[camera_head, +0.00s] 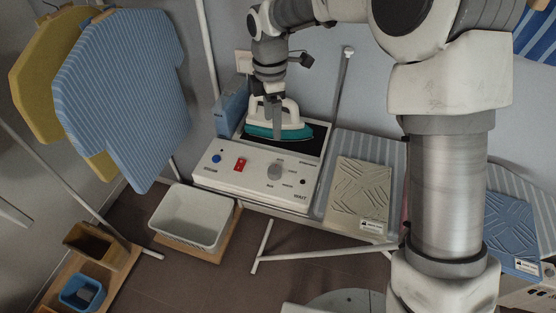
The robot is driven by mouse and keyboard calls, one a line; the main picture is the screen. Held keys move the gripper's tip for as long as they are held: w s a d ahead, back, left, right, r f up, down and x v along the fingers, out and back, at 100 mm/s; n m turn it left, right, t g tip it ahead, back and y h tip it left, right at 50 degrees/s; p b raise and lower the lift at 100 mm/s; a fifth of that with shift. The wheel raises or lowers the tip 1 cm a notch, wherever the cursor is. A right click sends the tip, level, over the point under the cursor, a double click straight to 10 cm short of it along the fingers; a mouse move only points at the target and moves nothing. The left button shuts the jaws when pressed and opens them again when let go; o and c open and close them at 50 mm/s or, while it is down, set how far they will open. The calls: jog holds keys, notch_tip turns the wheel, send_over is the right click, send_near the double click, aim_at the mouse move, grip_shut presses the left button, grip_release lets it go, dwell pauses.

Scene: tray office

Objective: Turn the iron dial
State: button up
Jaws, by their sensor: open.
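The grey dial (276,169) sits on the sloped front of a white control panel (225,193), with small labels around it. A red switch (240,164) and a blue button (217,158) are to its left. The teal and white iron (292,133) rests on a dark pad behind the panel. My gripper (274,125) points down in front of the iron's handle, behind the dial and apart from it. It is open, though its fingers are seen edge-on and the gap barely shows. Whether it touches the iron I cannot tell.
A blue box (232,106) stands left of the iron. A white bin (193,217) is lower left. A thin pole (338,105) rises right of the iron.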

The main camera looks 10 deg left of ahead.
aim_at(275, 169)
jog(key=f, duration=1.1)
jog(key=f+p, duration=0.1)
jog(key=f, duration=0.4)
jog(key=shift+s+d+f, duration=0.3)
jog(key=shift+s+f, duration=0.05)
jog(key=shift+s, duration=0.05)
grip_shut()
